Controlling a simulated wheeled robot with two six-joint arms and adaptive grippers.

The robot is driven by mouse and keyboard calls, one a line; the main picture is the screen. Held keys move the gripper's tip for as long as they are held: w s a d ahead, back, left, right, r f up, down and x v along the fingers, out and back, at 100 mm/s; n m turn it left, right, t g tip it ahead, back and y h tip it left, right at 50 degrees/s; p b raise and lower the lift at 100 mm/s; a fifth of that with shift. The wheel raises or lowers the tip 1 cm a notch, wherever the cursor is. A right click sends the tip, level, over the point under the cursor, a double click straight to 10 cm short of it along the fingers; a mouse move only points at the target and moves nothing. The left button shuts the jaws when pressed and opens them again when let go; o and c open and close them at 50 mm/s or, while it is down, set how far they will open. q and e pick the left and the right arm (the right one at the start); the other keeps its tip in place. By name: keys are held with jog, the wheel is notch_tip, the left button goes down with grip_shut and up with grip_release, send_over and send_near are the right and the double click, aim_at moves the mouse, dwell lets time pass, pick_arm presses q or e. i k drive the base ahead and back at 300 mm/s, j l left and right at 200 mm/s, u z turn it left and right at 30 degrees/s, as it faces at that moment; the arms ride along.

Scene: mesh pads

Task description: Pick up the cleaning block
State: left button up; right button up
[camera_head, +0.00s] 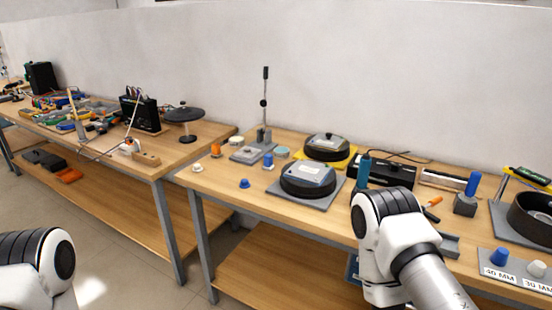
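I cannot tell for sure which object is the cleaning block. A small dark grey block with a blue upright cylinder (472,184) stands on the right part of the near workbench (225,185). A small wooden block (147,159) lies on the left bench. My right arm (385,235) reaches in from the bottom right over the near bench's front edge and hides part of the top. My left arm (38,265) shows only as a white joint at the bottom left, off the bench. Neither gripper's fingers show.
A round black device with a grey top (308,178) sits on a grey mat; another (327,146) sits on a yellow mat behind. A lever stand (265,110) rises at the back. A black ring-shaped dish (533,215) is at far right. The front left bench top is fairly clear.

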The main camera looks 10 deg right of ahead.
aim_at(268, 166)
jog(key=i+j+u, duration=0.2)
jog(key=i, duration=0.75)
